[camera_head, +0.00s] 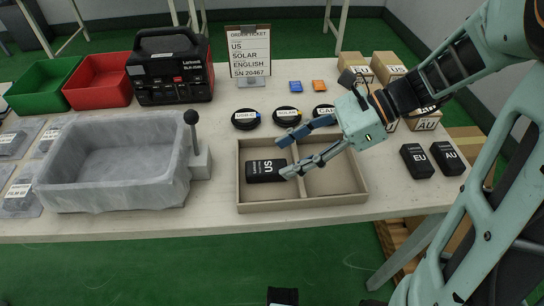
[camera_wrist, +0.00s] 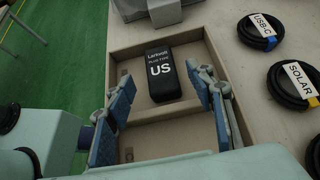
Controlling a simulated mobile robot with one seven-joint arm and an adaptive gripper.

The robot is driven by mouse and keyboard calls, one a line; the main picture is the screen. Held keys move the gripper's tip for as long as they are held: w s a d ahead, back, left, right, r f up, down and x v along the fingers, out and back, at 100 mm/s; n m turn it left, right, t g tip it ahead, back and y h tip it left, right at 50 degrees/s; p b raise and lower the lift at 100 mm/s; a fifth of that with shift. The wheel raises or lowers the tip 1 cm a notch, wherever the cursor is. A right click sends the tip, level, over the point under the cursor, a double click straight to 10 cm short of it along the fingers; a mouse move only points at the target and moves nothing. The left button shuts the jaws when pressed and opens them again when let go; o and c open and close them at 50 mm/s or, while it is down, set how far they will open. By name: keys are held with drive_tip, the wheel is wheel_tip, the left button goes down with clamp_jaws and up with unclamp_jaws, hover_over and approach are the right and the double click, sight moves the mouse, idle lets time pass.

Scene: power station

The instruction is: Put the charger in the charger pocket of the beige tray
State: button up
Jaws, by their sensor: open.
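The black charger marked US (camera_head: 265,170) lies in the left compartment of the beige tray (camera_head: 300,206). It also shows in the wrist view (camera_wrist: 161,73), lying flat inside the tray walls. My gripper (camera_head: 292,155) is open and empty, above the tray and to the right of the charger in the head view. In the wrist view my gripper (camera_wrist: 165,95) has its two fingers spread apart, with the charger beyond and between them, apart from both. The tray's right compartment (camera_head: 330,178) looks empty, partly hidden by my gripper.
Chargers marked EU (camera_head: 417,161) and AU (camera_head: 447,158) lie to the right. Coiled cables (camera_head: 246,119) sit behind the tray. A grey bin (camera_head: 115,165) with a lever (camera_head: 192,130) stands left. An order ticket (camera_head: 249,52) reads US, SOLAR, ENGLISH. Small boxes (camera_head: 388,66) stand back right.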

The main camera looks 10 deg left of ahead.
drive_tip(key=p+v, duration=0.1)
drive_tip(key=v, duration=0.5)
drive_tip(key=shift+s, duration=0.1)
